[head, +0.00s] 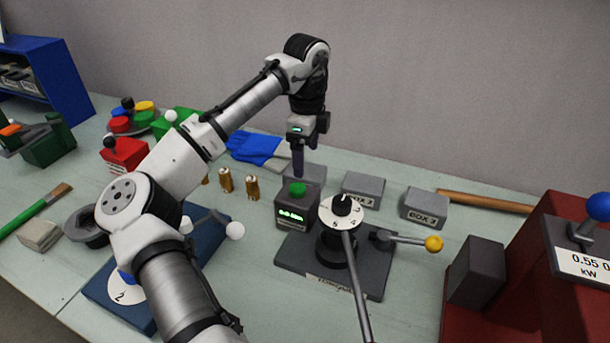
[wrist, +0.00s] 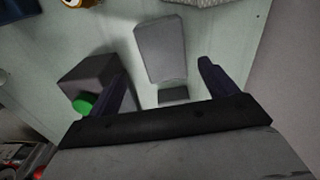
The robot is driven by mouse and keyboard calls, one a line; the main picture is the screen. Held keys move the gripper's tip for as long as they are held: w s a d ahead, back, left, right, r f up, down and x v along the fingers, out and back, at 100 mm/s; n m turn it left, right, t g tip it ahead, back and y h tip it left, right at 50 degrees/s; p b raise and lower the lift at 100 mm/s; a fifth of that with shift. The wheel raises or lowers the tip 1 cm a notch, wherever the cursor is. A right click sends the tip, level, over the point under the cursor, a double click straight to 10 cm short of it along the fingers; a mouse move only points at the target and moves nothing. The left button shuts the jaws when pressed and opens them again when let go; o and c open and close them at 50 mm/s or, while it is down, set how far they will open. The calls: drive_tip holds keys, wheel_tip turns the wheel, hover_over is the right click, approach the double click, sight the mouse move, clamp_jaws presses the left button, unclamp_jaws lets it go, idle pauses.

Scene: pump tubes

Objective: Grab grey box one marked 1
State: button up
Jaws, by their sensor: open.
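A grey box (head: 316,173) stands behind the green-button device in the head view, partly hidden by my gripper (head: 298,172). No marking on it is readable, so I cannot confirm it is box one. In the wrist view the grey box (wrist: 161,48) lies ahead of and between the two dark fingers of my gripper (wrist: 163,68). The gripper is open and empty, pointing down above or close to the box; I cannot tell the exact gap. Two similar grey boxes stand to the right, a middle one (head: 362,189) and one marked BOX 3 (head: 425,208).
The green-button device (head: 290,212) stands close in front of the box; it also shows beside the left finger in the wrist view (wrist: 88,82). A lever unit (head: 335,245) is in front right. Blue gloves (head: 257,147) and brass pieces (head: 225,180) lie left. A wooden rod (head: 485,201) lies right.

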sight(305, 177)
drive_tip(key=shift+w+a+f+p, duration=0.1)
drive_tip(key=shift+w+f+p, duration=0.1)
drive_tip(key=shift+f, duration=1)
drive_tip(key=shift+w+f+p, duration=0.1)
drive_tip(key=shift+f+p, duration=0.05)
drive_tip(key=shift+f, duration=1)
drive_tip(key=shift+w+a+f+p, duration=0.1)
drive_tip(key=shift+f+p, duration=0.1)
drive_tip(key=shift+f, duration=1)
drive_tip(key=shift+c, duration=0.5)
drive_tip(key=c, duration=1.1)
drive_tip(key=shift+r, duration=0.15)
